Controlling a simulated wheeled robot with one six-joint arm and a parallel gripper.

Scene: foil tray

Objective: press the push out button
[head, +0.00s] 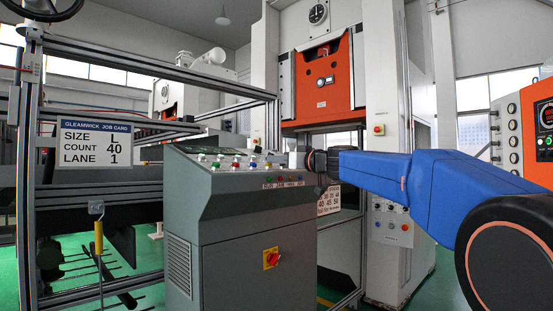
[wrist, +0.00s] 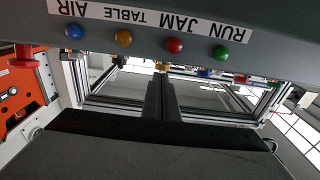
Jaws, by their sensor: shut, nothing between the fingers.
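A grey control console (head: 243,210) stands in the middle of the head view. Several small coloured push buttons (head: 228,162) sit on its sloped top; their labels are too small to read, so I cannot tell which one is push out. My gripper (head: 298,160) is shut and empty at the right end of the console top, to the right of most buttons. In the wrist view the shut fingers (wrist: 162,82) point toward a yellow button (wrist: 162,68) at the panel; whether they touch it I cannot tell.
In the wrist view a label strip (wrist: 150,22) reading RUN, JAM, TABLE, AIR runs beside coloured lamps (wrist: 174,46). A red rotary switch (head: 271,258) is on the console front. A job card (head: 96,144) hangs on the frame at left. An orange press (head: 325,80) stands behind.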

